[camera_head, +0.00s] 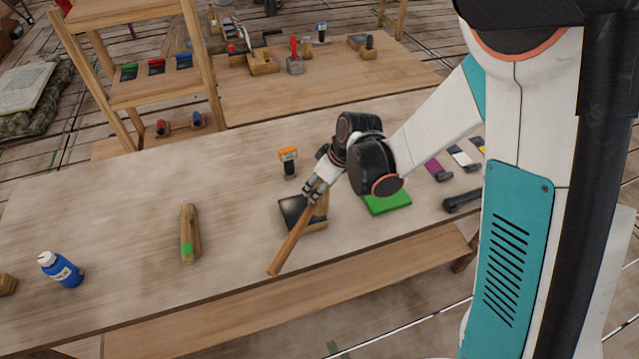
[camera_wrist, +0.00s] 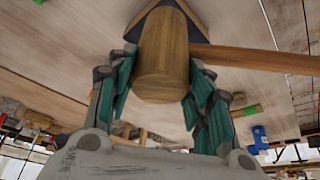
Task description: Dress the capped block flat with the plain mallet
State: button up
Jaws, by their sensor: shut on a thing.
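My gripper (camera_head: 313,190) is shut on the plain mallet, whose wooden handle (camera_head: 291,240) slants down to the left over the bench. In the wrist view, the fingers of my gripper (camera_wrist: 160,80) sit on both sides of the round wooden mallet head (camera_wrist: 160,75), and the handle (camera_wrist: 255,60) runs to the right. The capped block (camera_head: 293,209), with a dark top and wooden sides, sits on the bench below my gripper. Its dark cap (camera_wrist: 197,27) shows behind the mallet head in the wrist view. I cannot tell whether the mallet touches it.
An orange-topped tool (camera_head: 289,162) stands behind the block. A green pad (camera_head: 388,201) lies to its right, with a black tool (camera_head: 462,200) beyond. A green-banded wooden piece (camera_head: 190,235) and a blue bottle (camera_head: 62,270) are left. The bench between these is clear.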

notch_tip(320, 180, down, 4)
jog(key=b, duration=0.4)
jog(key=shift+f, duration=0.25)
jog(key=shift+r, duration=0.35)
grip_shut()
jog(key=shift+r+p, duration=1.5)
jog(key=shift+r, duration=0.65)
jog(key=shift+f, duration=0.1)
